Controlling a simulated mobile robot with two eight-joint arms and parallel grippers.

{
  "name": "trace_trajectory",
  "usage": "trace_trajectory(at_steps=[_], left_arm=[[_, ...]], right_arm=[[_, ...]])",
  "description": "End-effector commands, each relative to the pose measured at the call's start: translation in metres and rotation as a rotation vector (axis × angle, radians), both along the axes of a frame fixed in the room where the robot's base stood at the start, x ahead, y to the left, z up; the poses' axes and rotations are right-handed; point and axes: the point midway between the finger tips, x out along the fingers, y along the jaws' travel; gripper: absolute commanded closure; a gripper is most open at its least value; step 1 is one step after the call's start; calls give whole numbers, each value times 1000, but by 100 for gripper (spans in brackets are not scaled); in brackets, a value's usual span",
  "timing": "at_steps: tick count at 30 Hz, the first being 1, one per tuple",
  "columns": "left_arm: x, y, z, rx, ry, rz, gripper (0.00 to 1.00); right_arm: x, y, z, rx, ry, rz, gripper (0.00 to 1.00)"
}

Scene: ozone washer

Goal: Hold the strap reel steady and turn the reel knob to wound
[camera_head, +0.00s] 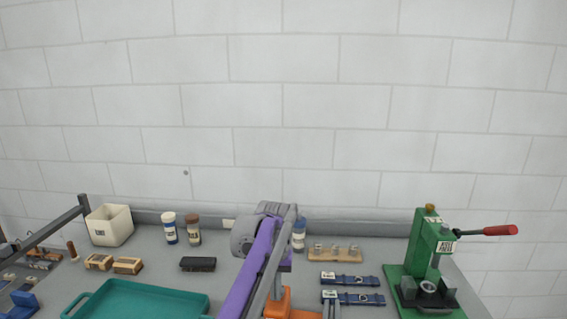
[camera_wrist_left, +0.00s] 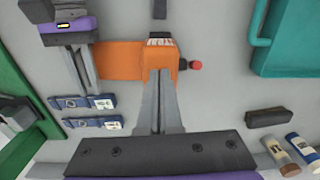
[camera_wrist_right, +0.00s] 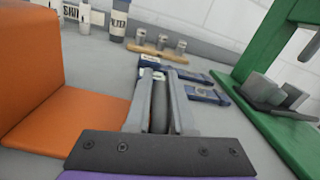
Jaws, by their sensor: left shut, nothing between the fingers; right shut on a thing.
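The orange body that appears to be the strap reel shows in the head view (camera_head: 290,305), partly behind my left arm, and in the left wrist view (camera_wrist_left: 120,60). It has a flat plate and a raised block with white marks. A red knob (camera_wrist_left: 195,65) sticks out of the block's side. My left gripper (camera_wrist_left: 160,72) is shut and empty, its fingertips over the block and apart from the knob in the picture. My right gripper (camera_wrist_right: 155,78) is shut on a dark grey piece (camera_wrist_right: 160,105) beside the orange plate; it also shows in the head view (camera_head: 331,298).
Two blue straps (camera_head: 350,281) lie right of the reel, near my right gripper. A green press (camera_head: 425,255) with a red-ended lever stands further right. A teal tray (camera_head: 140,300) lies left. A wooden rack (camera_head: 335,254) and bottles (camera_head: 170,228) stand at the back.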

Motion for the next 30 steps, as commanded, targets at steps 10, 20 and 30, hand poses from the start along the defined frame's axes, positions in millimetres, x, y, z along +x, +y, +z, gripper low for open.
trace_trajectory(at_steps=[10,20,30], left_arm=[[3,9,0,1,-2,1,100],[4,10,0,0,-3,1,100],[-2,13,0,0,-2,1,100]], right_arm=[[0,0,0,-1,0,1,100],[0,0,0,-1,0,1,100],[0,0,0,-1,0,1,100]])
